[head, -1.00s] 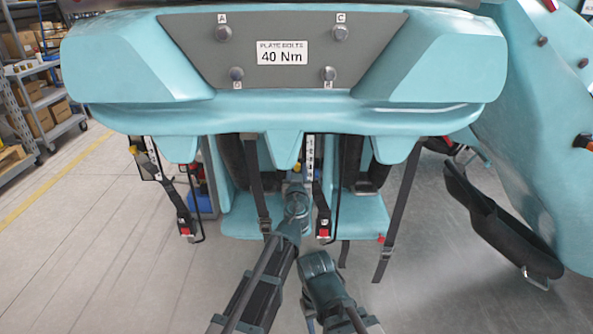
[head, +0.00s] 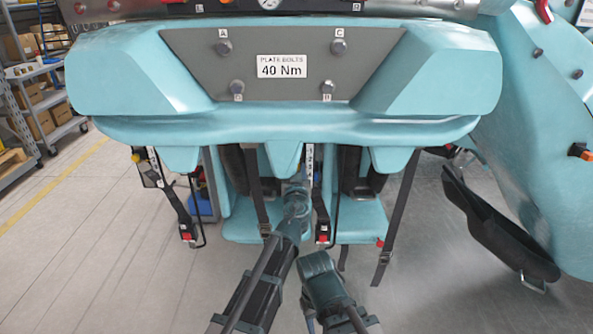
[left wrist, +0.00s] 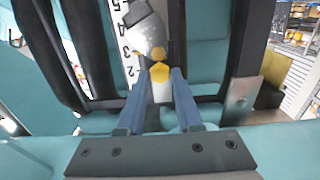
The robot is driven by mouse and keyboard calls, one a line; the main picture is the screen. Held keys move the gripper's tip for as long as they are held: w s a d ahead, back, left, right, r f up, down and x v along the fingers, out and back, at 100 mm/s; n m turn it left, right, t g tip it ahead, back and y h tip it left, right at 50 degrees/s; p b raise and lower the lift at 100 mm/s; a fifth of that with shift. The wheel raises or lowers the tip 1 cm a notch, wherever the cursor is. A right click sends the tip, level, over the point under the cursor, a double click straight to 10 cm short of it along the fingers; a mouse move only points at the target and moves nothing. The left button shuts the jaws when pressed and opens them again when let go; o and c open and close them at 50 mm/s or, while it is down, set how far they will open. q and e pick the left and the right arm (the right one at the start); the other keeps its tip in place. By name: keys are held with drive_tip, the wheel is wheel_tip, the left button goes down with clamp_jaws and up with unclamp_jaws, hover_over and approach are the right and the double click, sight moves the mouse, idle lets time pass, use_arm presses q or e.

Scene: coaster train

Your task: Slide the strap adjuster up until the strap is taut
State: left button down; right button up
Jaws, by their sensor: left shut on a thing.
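My left gripper (left wrist: 160,78) shows in the left wrist view with its two blue fingers on either side of a small piece with a yellow hexagonal end, the adjuster (left wrist: 160,74). It is shut on this piece. A rounded grey metal part touches the piece from above. A white numbered scale strip (left wrist: 119,30) runs beside it, with the 3 and 2 nearest. In the head view my left gripper (head: 297,188) reaches up under the teal seat block, by a numbered strip (head: 310,163); the adjuster is hidden there. My right arm is low in the middle; its gripper does not show.
Dark straps with red-ended buckles (head: 322,232) hang close on both sides of my left arm. The teal beam (head: 290,128) overhangs the work area. A black curved piece (head: 495,230) stands at the right.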

use_arm(q)
drive_tip(key=c, duration=0.6)
unclamp_jaws()
drive_tip(key=shift+s+f, duration=0.1)
